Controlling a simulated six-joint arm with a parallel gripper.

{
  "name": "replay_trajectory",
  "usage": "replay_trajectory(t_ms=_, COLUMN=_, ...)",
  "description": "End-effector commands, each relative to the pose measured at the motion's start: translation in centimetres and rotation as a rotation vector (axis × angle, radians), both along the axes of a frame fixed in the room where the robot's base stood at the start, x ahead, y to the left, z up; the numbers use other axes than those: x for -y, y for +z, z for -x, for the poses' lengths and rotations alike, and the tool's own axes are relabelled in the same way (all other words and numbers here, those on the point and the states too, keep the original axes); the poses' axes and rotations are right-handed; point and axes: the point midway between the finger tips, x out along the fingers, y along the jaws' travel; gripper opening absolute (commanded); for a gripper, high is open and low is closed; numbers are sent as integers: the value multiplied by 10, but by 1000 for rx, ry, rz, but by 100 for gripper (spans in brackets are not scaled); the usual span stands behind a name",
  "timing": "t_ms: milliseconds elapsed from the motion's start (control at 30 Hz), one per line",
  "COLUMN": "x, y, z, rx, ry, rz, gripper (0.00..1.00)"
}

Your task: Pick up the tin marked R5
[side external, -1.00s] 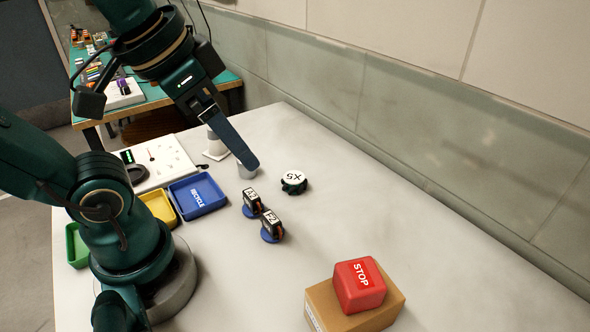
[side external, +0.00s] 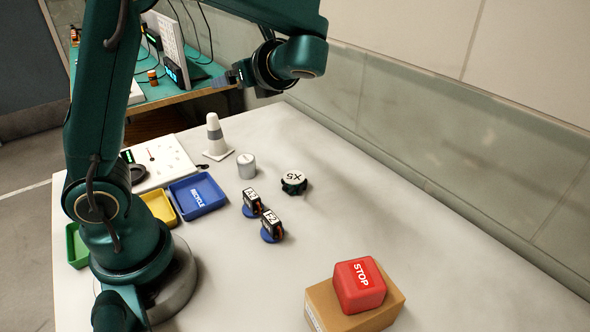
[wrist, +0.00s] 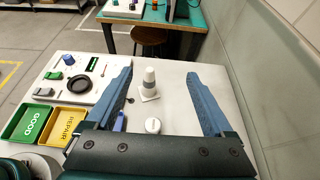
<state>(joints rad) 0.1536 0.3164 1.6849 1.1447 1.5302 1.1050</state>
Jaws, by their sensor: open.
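A small pale grey tin (side external: 246,166) stands upright on the bench, between the cone and a dark green round part with a white top marked X5 (side external: 293,182). The tin also shows in the wrist view (wrist: 153,126), low between my jaws. Its marking is too small to read, so I cannot confirm R5. My gripper (side external: 228,78) is high above the far end of the bench, well clear of the tin and pointing toward the back table.
A white and grey cone (side external: 214,138) stands behind the tin. Two servos (side external: 251,203) (side external: 271,226) sit in front of it. A blue RECYCLE tray (side external: 197,194) lies left. A red STOP block (side external: 359,286) sits on a cardboard box. The bench's right side is clear.

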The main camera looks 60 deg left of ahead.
Motion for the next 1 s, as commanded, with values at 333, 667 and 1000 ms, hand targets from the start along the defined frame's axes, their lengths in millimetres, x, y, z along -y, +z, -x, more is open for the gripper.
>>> replay_trajectory(t_ms=333, x=-1, y=-92, z=-1, rx=-29, ry=-10, rz=-14, gripper=87)
replay_trajectory(t_ms=667, x=-1, y=-174, z=-1, rx=-19, ry=-8, rz=-11, gripper=87)
replay_trajectory(t_ms=1000, x=-22, y=-195, z=-1, rx=-14, ry=-3, rz=-10, gripper=87)
